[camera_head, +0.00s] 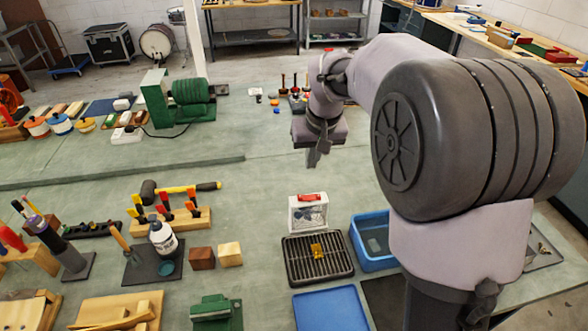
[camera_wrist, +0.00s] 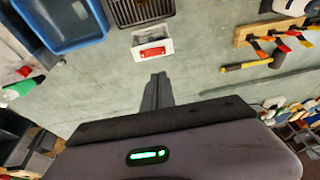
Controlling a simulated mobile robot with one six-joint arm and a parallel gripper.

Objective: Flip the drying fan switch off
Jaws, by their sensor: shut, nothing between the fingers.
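A white box with a dark front panel, likely the drying fan (camera_head: 300,222), stands on the bench behind the dark slatted rack. A red switch (camera_head: 309,197) sits on its top. The wrist view also shows the white box (camera_wrist: 139,38) and the red switch (camera_wrist: 152,52). I cannot tell which way the switch is set. My gripper (camera_head: 312,160) is shut and empty, pointing down above the bench, behind the box and apart from it. In the wrist view my fingers (camera_wrist: 158,77) are together, with the box beyond their tips.
The slatted rack (camera_head: 290,262) holds a small yellow piece (camera_head: 317,250). A blue bin (camera_head: 358,232) stands right of it, and a blue tray (camera_head: 330,312) lies in front. Wooden blocks (camera_head: 202,258) and a hammer (camera_head: 180,188) are to the left. Bench around the gripper is clear.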

